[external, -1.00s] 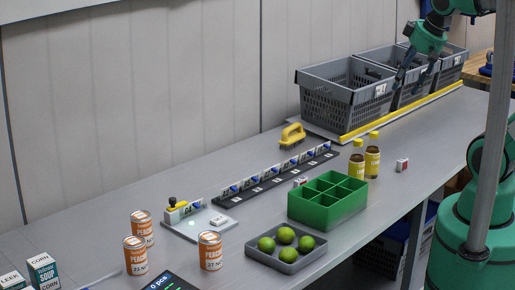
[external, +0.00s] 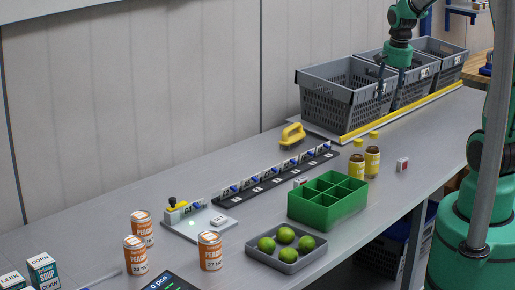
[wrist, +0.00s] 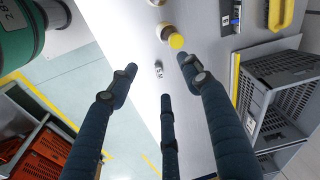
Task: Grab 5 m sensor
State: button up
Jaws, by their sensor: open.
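No sensor's 5 m marking can be read, so I cannot tell which item it is. A small white box with red on it (external: 402,164) lies alone on the table at the right. A small pale box (wrist: 158,70) on the table shows between my fingers in the wrist view, some way below them. My gripper (external: 389,98) is open and empty, fingers pointing down, in front of the grey baskets in the external view. In the wrist view my gripper (wrist: 160,84) has its dark fingers spread apart. Another small box (external: 300,182) is partly hidden behind the green divided bin (external: 327,212).
Grey baskets (external: 340,98) stand at the back behind a yellow strip (external: 405,112). Two yellow-capped bottles (external: 372,162) stand left of the small box. A black rail of labelled items (external: 275,176), a tray of limes (external: 287,264) and cans (external: 210,252) are further left.

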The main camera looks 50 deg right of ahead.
aim_at(396, 159)
jog(key=d+f+m+g, duration=0.1)
jog(key=d+f+m, duration=0.5)
jog(key=d+f, duration=0.7)
jog(key=shift+d+f+g+y, duration=0.3)
jog(key=shift+f+y, duration=0.1)
jog(key=shift+f, duration=0.3)
jog(key=shift+f+b, duration=0.5)
jog(key=shift+f, duration=3.75)
jog(key=shift+f, duration=0.1)
jog(key=shift+s+f+b, duration=0.15)
jog(key=shift+f+b, duration=0.4)
jog(key=shift+f, duration=2)
jog(key=shift+c, duration=0.5)
grip_shut()
